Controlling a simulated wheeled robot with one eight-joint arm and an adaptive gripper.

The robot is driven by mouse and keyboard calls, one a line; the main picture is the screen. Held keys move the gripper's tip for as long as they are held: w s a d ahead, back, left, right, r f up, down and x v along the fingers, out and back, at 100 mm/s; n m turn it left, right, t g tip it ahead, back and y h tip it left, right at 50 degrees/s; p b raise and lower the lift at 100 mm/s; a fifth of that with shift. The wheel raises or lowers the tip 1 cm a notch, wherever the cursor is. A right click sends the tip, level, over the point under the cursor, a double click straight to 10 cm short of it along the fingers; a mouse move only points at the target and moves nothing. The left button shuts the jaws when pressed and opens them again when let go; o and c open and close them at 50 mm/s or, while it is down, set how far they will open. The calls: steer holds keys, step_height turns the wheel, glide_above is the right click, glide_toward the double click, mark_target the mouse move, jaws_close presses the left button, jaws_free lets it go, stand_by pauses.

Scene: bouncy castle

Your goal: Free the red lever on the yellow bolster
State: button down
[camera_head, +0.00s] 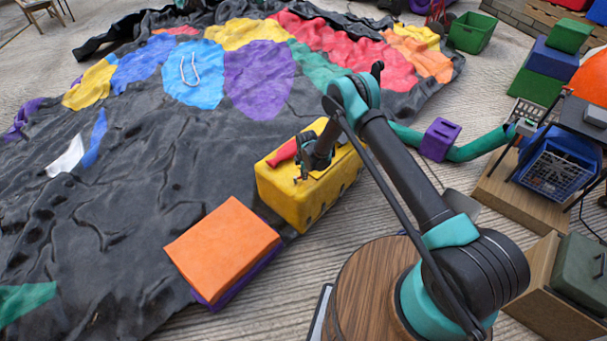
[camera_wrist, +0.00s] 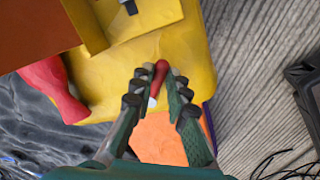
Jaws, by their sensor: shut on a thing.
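The yellow bolster (camera_head: 322,190) lies on the floor at the edge of the dark deflated sheet. My gripper (camera_head: 303,172) is at its top, near its left end. In the wrist view my gripper (camera_wrist: 158,80) is shut on a small red lever (camera_wrist: 161,70) with a pale tip, against the yellow bolster (camera_wrist: 190,45). The fingers partly hide the lever's lower part. A larger red piece (camera_head: 283,152) lies on the bolster beside the gripper, and it also shows at left in the wrist view (camera_wrist: 55,88).
An orange block (camera_head: 222,245) on a purple one lies in front of the bolster. A green tube with a purple collar (camera_head: 440,139) runs to the right. Bare ribbed floor lies beside the bolster.

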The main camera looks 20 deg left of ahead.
steer(key=m, duration=0.2)
steer(key=s+m, duration=0.2)
steer(key=m, duration=0.1)
steer(key=shift+d+m+h, duration=0.15)
steer(key=shift+m+h, duration=0.15)
steer(key=shift+h, duration=0.1)
steer(key=m, duration=0.1)
steer(key=s+m, duration=0.1)
steer(key=m, duration=0.2)
steer(key=shift+s+a+m+h, duration=0.2)
steer(key=shift+s+m+h, duration=0.1)
steer(key=shift+m, duration=0.1)
steer(key=shift+s, duration=0.1)
steer(key=c, duration=1.5)
jaws_free()
steer(key=r, duration=0.4)
steer(key=s+r, duration=0.1)
steer(key=r, duration=0.6)
steer(key=shift+s+a+r, duration=0.3)
steer(key=shift+s+r, duration=0.05)
steer(key=shift+r, duration=0.05)
